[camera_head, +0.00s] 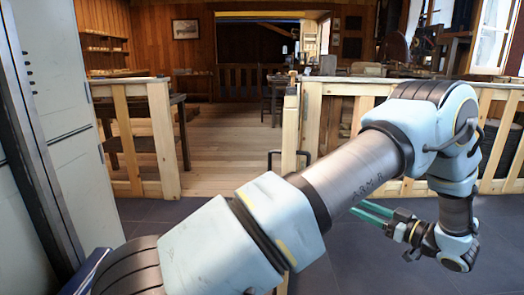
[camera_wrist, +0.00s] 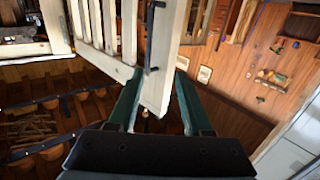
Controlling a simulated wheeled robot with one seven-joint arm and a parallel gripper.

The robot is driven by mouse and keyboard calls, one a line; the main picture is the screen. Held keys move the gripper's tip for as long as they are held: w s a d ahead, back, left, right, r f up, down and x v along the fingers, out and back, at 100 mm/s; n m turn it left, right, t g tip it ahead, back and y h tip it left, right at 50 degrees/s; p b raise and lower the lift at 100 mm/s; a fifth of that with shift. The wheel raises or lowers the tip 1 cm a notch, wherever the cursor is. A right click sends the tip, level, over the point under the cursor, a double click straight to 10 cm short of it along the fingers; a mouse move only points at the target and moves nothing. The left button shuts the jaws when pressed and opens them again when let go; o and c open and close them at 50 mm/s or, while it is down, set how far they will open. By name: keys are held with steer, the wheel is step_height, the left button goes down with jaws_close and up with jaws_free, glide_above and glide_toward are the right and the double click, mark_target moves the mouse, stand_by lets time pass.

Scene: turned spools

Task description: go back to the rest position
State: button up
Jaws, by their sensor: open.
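My arm stretches across the head view from the lower left to the right, then bends down at the elbow. My gripper (camera_head: 368,210) is at the right, low over the dark floor, its green fingers pointing left. In the wrist view my gripper (camera_wrist: 159,76) shows two green fingers spread apart with nothing between them. Beyond the fingers is a pale wooden gate (camera_wrist: 167,60) with a black handle (camera_wrist: 150,35). I cannot tell how far the fingers are from it.
A low wooden fence (camera_head: 160,130) stands at the left, and another fence section (camera_head: 313,115) at the right, partly behind my arm. Between them is an opening onto a plank floor (camera_head: 225,150). A tall grey cabinet (camera_head: 75,110) stands close at the left.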

steer(key=w+a+r+m+g+h, duration=0.1)
steer(key=w+a+r+m+h, duration=0.25)
steer(key=w+a+h, duration=0.35)
steer(key=w+a+r+m+h, duration=0.2)
steer(key=w+r+h, duration=0.2)
steer(key=w, duration=0.5)
steer(key=s+a+f+m+g, duration=0.3)
steer(key=s+a+g, duration=0.8)
steer(key=s+a, duration=1.5)
step_height(320, 180, up, 24)
steer(key=p, duration=2.3)
steer(key=shift+w+d+m, duration=0.15)
steer(key=shift+m, duration=0.2)
steer(key=shift+f, duration=0.1)
